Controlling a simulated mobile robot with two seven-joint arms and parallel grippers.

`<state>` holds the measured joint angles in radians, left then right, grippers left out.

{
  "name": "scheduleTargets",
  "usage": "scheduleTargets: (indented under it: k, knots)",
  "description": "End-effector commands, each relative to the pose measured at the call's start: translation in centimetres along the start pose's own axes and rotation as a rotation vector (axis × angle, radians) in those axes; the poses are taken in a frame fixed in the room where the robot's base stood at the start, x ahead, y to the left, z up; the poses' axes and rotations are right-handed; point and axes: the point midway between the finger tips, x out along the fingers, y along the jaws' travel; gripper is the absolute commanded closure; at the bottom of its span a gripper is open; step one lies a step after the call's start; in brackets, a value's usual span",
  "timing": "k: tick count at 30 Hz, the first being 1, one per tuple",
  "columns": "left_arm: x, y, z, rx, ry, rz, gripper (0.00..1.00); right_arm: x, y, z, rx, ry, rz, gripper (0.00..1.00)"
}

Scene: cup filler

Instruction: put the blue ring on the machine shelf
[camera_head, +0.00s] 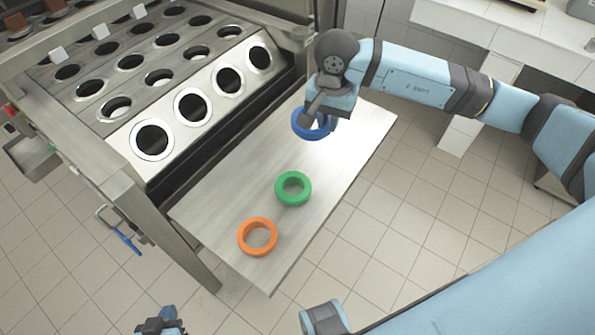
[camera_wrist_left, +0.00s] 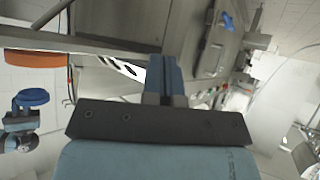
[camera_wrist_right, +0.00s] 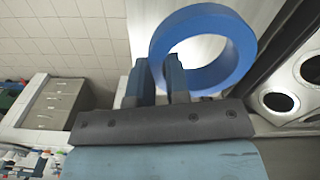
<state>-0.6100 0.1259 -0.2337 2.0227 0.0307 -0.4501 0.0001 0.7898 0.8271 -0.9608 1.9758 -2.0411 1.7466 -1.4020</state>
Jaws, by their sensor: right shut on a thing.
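The blue ring (camera_head: 298,124) is held over the far end of the grey metal machine shelf (camera_head: 218,214). My right gripper (camera_head: 318,122) is shut on the ring's rim, partly hiding it in the head view. In the right wrist view the ring (camera_wrist_right: 240,45) sticks out beyond the fingertips (camera_wrist_right: 160,75). In the left wrist view the ring (camera_wrist_left: 32,97) appears raised clear of the shelf. My left gripper (camera_head: 165,318) is at the bottom edge of the head view, away from the shelf; its fingers (camera_wrist_left: 163,75) look closed together and empty.
A green ring (camera_head: 281,190) and an orange ring (camera_head: 245,240) lie on the shelf, nearer its front end. The machine's sloped face (camera_head: 172,122) with round holes stands left of the shelf. A white counter (camera_head: 470,28) is at the back right. Tiled floor is clear to the right.

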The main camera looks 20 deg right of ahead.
Motion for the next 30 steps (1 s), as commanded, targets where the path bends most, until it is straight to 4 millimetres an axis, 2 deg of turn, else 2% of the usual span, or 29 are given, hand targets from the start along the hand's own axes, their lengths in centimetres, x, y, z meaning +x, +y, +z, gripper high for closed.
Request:
scheduleTargets:
  k: [1, 6, 10, 14, 24, 27, 30]
  knots:
    - [1.2, -0.1, 1.5, -0.005, 0.002, 0.001, 1.0, 0.5, 0.0, -0.5, 0.062, 0.002, -0.005, 1.0]
    - [1.9, 0.0, 2.0, -0.018, 0.002, 0.004, 1.0, -1.3, 0.3, -1.3, 0.214, 0.0, -0.004, 1.0]
    - [2.0, 0.1, 2.0, -0.024, 0.002, 0.005, 1.0, -0.7, 0.4, -1.4, 0.25, -0.003, -0.001, 1.0]
    - [1.9, 0.1, 1.8, -0.026, 0.004, 0.005, 1.0, 2.2, 0.4, -1.4, 0.252, -0.006, 0.003, 1.0]
    - [1.9, 0.1, 1.7, -0.023, 0.006, 0.004, 1.0, 11.1, 0.4, -1.4, 0.25, -0.004, 0.001, 1.0]
    - [1.9, 0.0, 1.8, -0.019, 0.006, 0.004, 1.0, 12.7, 0.4, -1.4, 0.249, -0.003, -0.001, 1.0]
    - [1.9, -0.1, 1.8, -0.016, 0.005, 0.004, 1.0, 13.5, 0.3, -1.4, 0.249, -0.003, -0.003, 1.0]
